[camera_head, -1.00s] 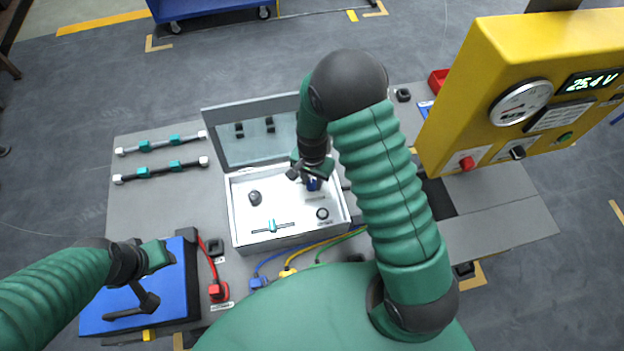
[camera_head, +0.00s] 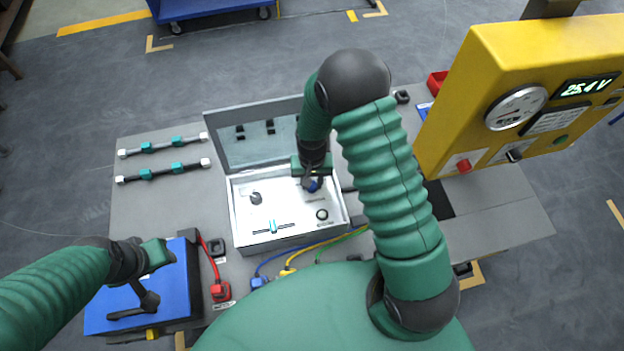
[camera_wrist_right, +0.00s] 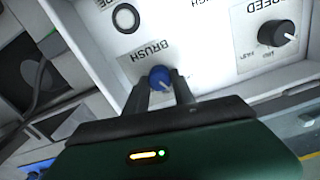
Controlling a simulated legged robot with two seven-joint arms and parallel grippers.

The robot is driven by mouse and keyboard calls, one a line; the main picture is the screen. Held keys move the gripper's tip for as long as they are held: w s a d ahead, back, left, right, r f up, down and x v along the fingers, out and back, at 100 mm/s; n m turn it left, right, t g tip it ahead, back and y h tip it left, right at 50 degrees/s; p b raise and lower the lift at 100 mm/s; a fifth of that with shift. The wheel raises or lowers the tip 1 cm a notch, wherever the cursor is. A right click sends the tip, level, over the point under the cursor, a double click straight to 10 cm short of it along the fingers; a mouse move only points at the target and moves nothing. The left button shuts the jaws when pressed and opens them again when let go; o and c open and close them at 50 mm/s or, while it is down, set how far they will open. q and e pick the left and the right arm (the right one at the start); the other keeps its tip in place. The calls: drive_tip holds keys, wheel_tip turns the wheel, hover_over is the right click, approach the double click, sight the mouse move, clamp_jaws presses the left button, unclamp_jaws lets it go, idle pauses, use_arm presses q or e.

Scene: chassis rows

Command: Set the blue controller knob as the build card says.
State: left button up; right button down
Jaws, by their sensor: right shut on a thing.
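The blue controller knob (camera_wrist_right: 159,78) sits on the white panel next to the label BRUSH in the right wrist view. It shows in the head view (camera_head: 312,185) inside the open white controller box (camera_head: 240,212). My right gripper (camera_wrist_right: 164,88) has its two fingers on either side of the knob and is shut on it. A pale pointer line shows on the knob's face. My left gripper (camera_head: 148,300) is over the blue case at the lower left; its finger gap is not clear. I cannot make out a build card.
A black SPEED knob (camera_wrist_right: 277,33) and a slider (camera_head: 273,227) share the panel. The box's raised lid (camera_head: 255,145) stands behind. A yellow meter housing (camera_head: 450,110) reading 25.4 V overhangs the right.

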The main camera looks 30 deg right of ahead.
drive_tip(key=shift+n+p, duration=0.55)
drive_tip(key=shift+n, duration=1.65)
drive_tip(key=c, duration=1.1)
unclamp_jaws()
drive_tip(key=shift+o, duration=0.2)
drive_tip(key=shift+r, duration=0.1)
wheel_tip(320, 180, up, 17)
drive_tip(key=p, duration=0.1)
drive_tip(key=shift+f, duration=0.2)
